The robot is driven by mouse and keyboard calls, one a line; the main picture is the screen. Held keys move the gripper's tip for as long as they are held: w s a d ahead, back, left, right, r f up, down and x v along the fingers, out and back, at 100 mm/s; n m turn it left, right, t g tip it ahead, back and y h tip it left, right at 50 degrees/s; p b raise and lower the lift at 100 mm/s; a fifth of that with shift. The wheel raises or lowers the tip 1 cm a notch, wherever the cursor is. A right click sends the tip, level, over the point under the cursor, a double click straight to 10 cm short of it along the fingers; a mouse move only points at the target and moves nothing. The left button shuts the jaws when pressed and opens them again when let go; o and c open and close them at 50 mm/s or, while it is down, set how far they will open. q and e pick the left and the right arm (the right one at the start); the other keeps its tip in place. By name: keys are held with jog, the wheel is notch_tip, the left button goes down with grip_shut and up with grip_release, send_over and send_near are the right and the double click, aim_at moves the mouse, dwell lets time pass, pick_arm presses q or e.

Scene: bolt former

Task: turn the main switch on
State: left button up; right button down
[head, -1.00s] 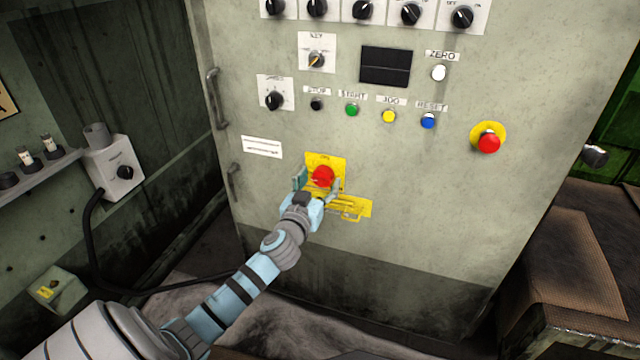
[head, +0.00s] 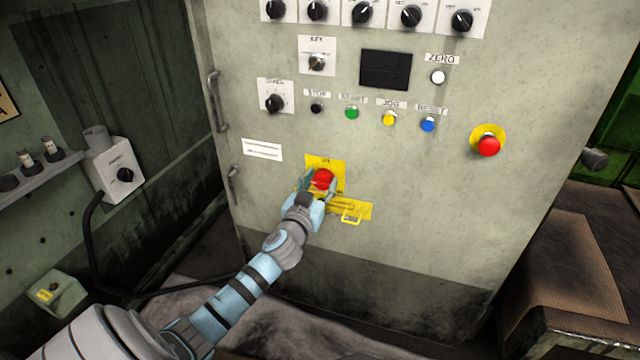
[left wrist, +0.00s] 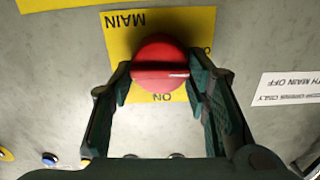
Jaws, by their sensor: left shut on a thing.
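The main switch (head: 323,177) is a round red knob on a yellow plate (head: 338,164) low on the grey cabinet front. It also shows in the left wrist view (left wrist: 158,62), where the plate reads MAIN and ON upside down. A white line on the knob points to the right in that view, towards a partly hidden label. My left gripper (head: 319,184) is shut on the knob, with one finger on each side. Its dark green fingers also show in the left wrist view (left wrist: 160,85). My right gripper is not in view.
A yellow hasp (head: 350,209) sits just below the switch. A red emergency stop (head: 488,145) is to the right, and buttons and black knobs are above. A door handle (head: 215,100) is at the cabinet's left edge. A box (head: 117,172) with a black cable stands left.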

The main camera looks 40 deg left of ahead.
pick_arm(q)
jog(key=shift+m+p, duration=0.3)
jog(key=shift+m, duration=0.9)
jog(key=shift+d+m, duration=0.1)
jog(key=shift+m, duration=0.8)
jog(key=m+p, duration=0.1)
jog(key=m, duration=0.4)
jog(key=shift+d+m+p, duration=0.1)
jog(key=shift+m+p, duration=0.2)
jog(key=m, duration=0.3)
jog(key=shift+f+m+p, duration=0.15)
jog(key=shift+m+p, duration=0.15)
jog(key=shift+p, duration=0.05)
jog(key=m, duration=0.3)
jog(key=shift+f+p, duration=0.1)
jog(key=shift+p, duration=0.2)
jog(key=shift+m, duration=0.6)
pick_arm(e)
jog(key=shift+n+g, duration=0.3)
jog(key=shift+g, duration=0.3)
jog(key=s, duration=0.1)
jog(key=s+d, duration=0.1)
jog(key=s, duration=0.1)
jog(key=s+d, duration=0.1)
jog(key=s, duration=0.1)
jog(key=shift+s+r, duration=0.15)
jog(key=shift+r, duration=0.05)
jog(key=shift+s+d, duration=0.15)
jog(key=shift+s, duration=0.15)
